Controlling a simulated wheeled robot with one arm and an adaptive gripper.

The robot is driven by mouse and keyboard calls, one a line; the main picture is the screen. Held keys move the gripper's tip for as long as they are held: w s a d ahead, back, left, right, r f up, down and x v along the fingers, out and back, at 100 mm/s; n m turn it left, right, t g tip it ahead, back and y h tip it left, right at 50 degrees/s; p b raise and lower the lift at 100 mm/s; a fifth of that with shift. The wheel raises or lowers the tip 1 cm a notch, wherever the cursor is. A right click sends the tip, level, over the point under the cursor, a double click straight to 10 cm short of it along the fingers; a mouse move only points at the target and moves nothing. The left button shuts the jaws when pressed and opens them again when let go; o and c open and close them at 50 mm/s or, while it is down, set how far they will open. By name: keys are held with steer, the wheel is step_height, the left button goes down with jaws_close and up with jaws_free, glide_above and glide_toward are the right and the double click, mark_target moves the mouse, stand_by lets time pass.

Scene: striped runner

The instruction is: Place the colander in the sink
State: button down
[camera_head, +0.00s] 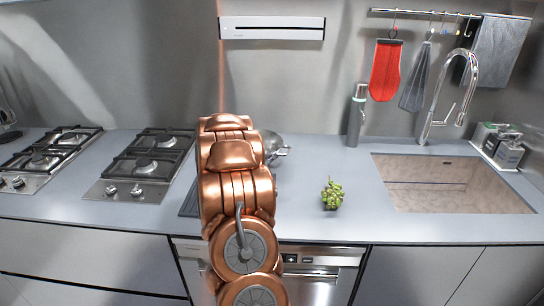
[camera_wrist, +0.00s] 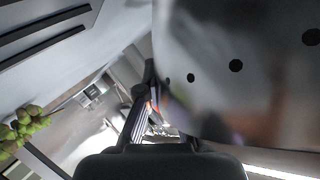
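The colander is a shiny metal bowl with a small side handle. In the head view the colander (camera_head: 274,145) shows only in part, behind my copper arm. In the wrist view the colander (camera_wrist: 235,65) fills the upper right, very close, with dark round holes in its wall. My gripper (camera_wrist: 150,80) has a dark finger beside the colander's left edge; the other finger seems hidden by the colander. I cannot tell whether the fingers press on the wall. In the head view the gripper is hidden behind my arm. The sink (camera_head: 405,198) is an empty beige basin at right.
Green grapes (camera_head: 332,194) lie on the counter between my arm and the sink; they also show in the wrist view (camera_wrist: 22,128). A curved tap (camera_head: 438,115) and a bottle (camera_head: 356,115) stand behind. A caddy (camera_head: 500,148) is right of the sink. Gas hobs (camera_head: 145,165) are at left.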

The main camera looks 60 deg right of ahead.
steer(key=shift+f, duration=0.1)
steer(key=c, duration=1.3)
jaws_free()
steer(key=shift+r, duration=0.2)
steer(key=shift+w+a, duration=0.1)
steer(key=shift+a, duration=0.55)
steer(key=b+v, duration=0.2)
steer(key=v, duration=0.8)
steer(key=shift+a+r+b, duration=0.3)
steer(key=shift+b, duration=0.1)
